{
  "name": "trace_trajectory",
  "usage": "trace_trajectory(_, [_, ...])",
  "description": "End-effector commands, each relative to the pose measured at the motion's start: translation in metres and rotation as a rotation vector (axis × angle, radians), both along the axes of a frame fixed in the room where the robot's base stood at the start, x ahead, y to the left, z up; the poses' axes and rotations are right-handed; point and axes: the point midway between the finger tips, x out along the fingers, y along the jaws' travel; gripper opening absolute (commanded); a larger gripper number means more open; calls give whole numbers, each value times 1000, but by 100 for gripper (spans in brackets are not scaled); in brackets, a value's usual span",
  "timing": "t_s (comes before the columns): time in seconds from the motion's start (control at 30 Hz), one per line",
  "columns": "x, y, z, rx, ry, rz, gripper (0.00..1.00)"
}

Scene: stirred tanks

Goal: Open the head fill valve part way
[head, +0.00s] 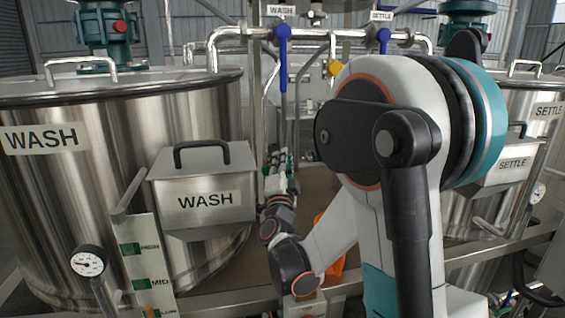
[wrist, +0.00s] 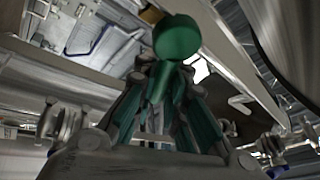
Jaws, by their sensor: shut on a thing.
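My gripper (head: 278,160) shows small in the head view, beyond my arm and between the two tanks, pointing up. In the wrist view its fingers (wrist: 165,82) are shut on a green handle (wrist: 178,38) with a round end. The handle's lower part sits between the fingers. What the handle joins is hidden, and I cannot tell from a label whether it is the head fill valve. A blue lever (head: 283,55) hangs down under a WASH sign, and another blue lever (head: 383,40) under a SETTLE sign, both on the overhead pipe. My gripper is below these levers.
The steel WASH tank (head: 100,180) with its lidded box (head: 205,215) fills the left. The SETTLE tank (head: 535,95) is at the right, partly behind my arm. A yellow knob (head: 335,67) is near the pipes. Rails and pipes crowd the space around my gripper.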

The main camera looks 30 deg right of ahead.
Motion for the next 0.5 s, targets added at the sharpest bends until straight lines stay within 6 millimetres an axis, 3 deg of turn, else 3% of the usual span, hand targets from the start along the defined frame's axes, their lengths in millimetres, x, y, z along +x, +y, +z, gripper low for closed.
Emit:
trace_trajectory(0.17, [0, 0, 0, 0, 1, 1, 0])
trace_trajectory(0.2, [0, 0, 0, 0, 1, 1, 14])
trace_trajectory(0.3, [0, 0, 0, 1, 0, 0, 32])
trace_trajectory(0.5, [0, 0, 0, 1, 0, 0, 32])
